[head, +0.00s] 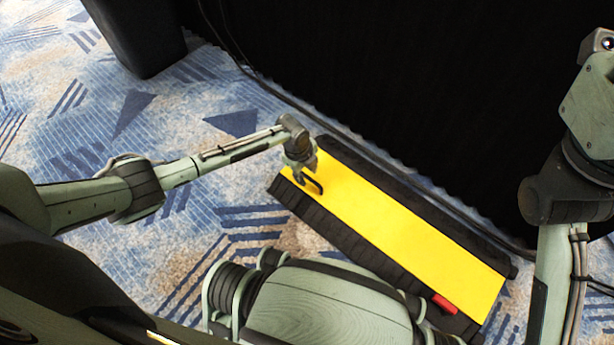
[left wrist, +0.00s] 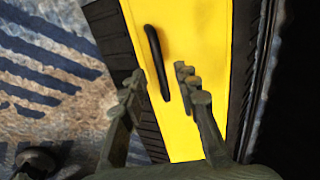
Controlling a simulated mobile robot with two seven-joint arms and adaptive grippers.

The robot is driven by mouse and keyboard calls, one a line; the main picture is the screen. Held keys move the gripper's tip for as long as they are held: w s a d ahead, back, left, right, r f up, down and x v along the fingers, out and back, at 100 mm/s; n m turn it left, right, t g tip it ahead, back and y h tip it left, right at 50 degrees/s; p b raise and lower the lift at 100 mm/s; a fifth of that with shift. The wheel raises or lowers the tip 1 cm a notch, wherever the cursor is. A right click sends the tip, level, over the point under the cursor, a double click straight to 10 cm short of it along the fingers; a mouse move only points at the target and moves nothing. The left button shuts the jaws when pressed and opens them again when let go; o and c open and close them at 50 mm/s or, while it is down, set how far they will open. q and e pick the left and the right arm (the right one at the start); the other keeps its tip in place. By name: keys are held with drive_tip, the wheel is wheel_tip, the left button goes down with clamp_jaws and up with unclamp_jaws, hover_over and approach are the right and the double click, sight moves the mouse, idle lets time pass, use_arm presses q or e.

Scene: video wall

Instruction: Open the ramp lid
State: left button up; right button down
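The ramp (head: 365,266) lies on the carpet in the head view, with black ribbed sides and a long flat yellow lid (head: 400,225). The lid looks shut. A black bar handle (head: 312,187) sits near the lid's left end; it also shows in the left wrist view (left wrist: 156,58). My left gripper (head: 304,172) is over that end of the lid, pointing down. In the left wrist view the gripper (left wrist: 158,86) has its fingers apart, with the handle in the gap between them. I cannot tell how high the fingertips are above the lid. My right gripper does not show.
A red piece (head: 444,303) sits on the ramp's near side toward the right end. Dark cables (head: 262,84) run along the floor behind the ramp, before a black curtain-like wall (head: 400,80). A black box-like object (head: 137,35) stands upper left. Patterned carpet (head: 150,105) is clear at left.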

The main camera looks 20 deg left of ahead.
use_arm(q)
drive_tip(key=shift+w+f, duration=0.1)
drive_tip(key=shift+f, duration=0.35)
drive_tip(key=shift+c, duration=0.6)
clamp_jaws()
